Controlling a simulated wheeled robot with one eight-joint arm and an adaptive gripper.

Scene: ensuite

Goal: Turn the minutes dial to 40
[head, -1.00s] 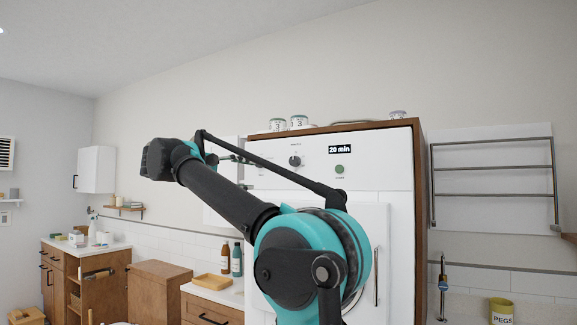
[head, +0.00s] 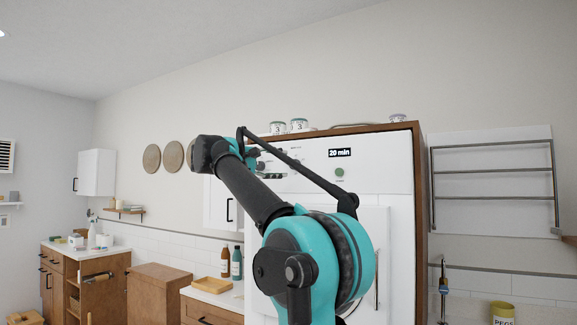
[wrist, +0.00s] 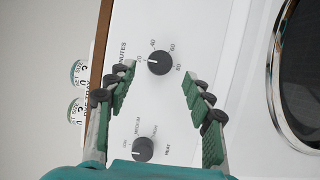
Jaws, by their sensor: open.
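The minutes dial (wrist: 160,61) is a black round knob on the white front panel, with 20, 40, 60 and 80 printed around it. Its white mark points toward 20. The display (head: 340,153) reads "20 min". My gripper (wrist: 158,74) is open, its green-padded fingers to either side of the minutes dial in the wrist view, with nothing between them held; contact is not visible. In the head view my gripper (head: 272,161) is in front of the panel, and my arm hides the dial.
A second black dial, marked heat (wrist: 143,148), sits beside the minutes dial. A green button (head: 339,172) is under the display. A round door window (wrist: 300,75) is at the right in the wrist view. Jars (head: 299,125) stand on top of the cabinet.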

